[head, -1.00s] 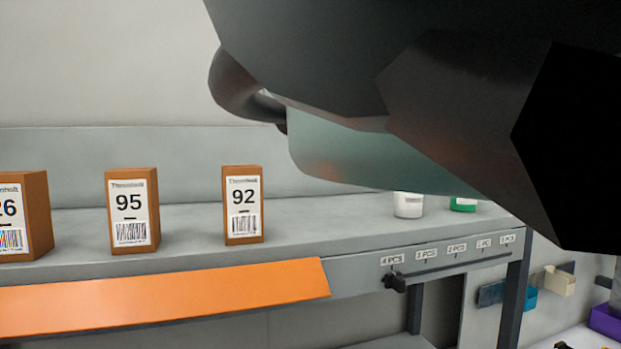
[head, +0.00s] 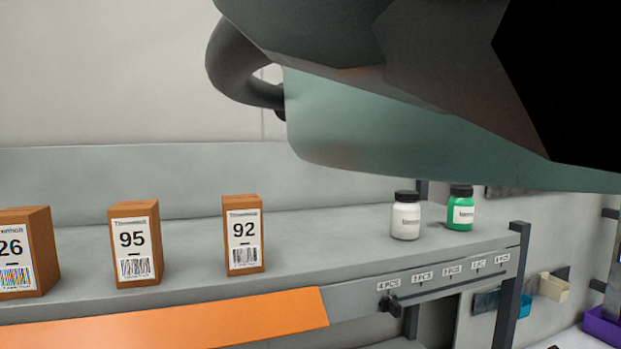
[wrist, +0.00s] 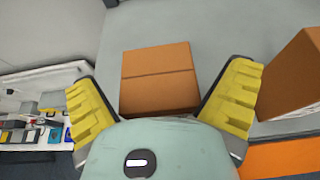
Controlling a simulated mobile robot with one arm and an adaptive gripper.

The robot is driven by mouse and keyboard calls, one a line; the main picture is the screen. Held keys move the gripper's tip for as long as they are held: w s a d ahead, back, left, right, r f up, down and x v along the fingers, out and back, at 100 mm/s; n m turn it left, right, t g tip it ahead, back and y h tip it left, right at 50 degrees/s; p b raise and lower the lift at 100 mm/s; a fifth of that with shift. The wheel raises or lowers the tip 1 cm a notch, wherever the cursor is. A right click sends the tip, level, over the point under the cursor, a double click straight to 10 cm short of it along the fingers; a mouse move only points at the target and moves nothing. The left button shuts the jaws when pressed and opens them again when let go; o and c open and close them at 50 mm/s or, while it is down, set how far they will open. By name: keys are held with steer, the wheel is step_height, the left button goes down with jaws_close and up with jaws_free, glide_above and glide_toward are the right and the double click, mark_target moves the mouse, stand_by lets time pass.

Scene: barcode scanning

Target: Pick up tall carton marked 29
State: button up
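No label reading 29 shows in any view. In the wrist view a plain brown carton (wrist: 160,88) with a seam across it stands between the two yellow-padded fingers of my gripper (wrist: 163,85). The fingers are spread wide, with a gap on each side of the carton. Its label is hidden, so I cannot tell its number. In the head view my arm covers the upper right, and the fingers do not show there.
In the head view, cartons marked 26 (head: 28,250), 95 (head: 135,243) and 92 (head: 242,235) stand apart on a grey shelf (head: 325,238). A white bottle (head: 405,217) and a green bottle (head: 460,209) stand farther right. Another carton (wrist: 293,80) stands right in the wrist view.

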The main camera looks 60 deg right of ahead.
steer(key=c, duration=1.3)
steer(key=shift+r, duration=0.1)
steer(key=shift+c, duration=0.2)
